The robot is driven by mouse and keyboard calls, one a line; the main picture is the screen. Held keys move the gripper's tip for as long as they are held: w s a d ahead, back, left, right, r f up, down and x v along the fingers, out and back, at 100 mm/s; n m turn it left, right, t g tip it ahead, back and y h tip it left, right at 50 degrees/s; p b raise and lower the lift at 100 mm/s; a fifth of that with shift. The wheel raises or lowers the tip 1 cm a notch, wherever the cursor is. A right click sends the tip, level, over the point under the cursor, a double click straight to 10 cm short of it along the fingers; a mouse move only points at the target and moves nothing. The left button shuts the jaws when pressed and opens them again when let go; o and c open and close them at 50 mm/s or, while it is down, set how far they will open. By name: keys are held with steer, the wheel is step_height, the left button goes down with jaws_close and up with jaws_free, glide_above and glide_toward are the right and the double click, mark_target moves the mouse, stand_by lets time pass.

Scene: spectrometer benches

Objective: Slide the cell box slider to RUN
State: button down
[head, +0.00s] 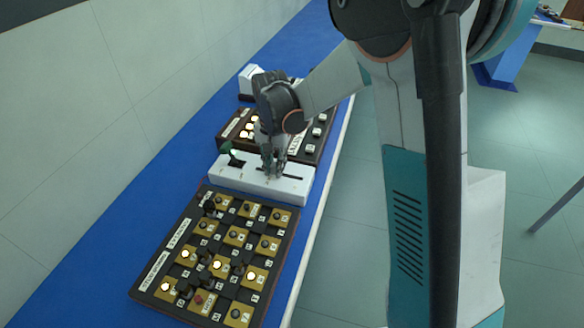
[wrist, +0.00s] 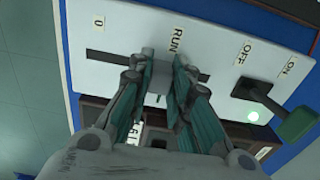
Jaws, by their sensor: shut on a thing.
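The white cell box (head: 240,182) stands on the blue bench, with a dark slot in its top. In the wrist view the cell box (wrist: 120,80) shows a "0" label (wrist: 98,22) left of a "RUN" label (wrist: 177,40) above the slot. My gripper (wrist: 158,68) is shut on the grey slider (wrist: 158,73), whose visible part lies just below and slightly left of RUN. In the head view my gripper (head: 273,172) is down at the slot and the slider is not clear.
A green-handled lever (wrist: 296,125) stands beside OFF and ON labels, near a lit lamp (wrist: 252,117); the lever (head: 233,157) also shows left in the head view. A dark panel with knobs (head: 143,290) lies in front, another panel (head: 310,152) behind. Floor is right.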

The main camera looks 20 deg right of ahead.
mark_target(272, 164)
steer(key=shift+w+a, duration=0.25)
steer(key=shift+a, duration=0.1)
steer(key=c, duration=1.5)
jaws_free()
step_height(272, 164, up, 12)
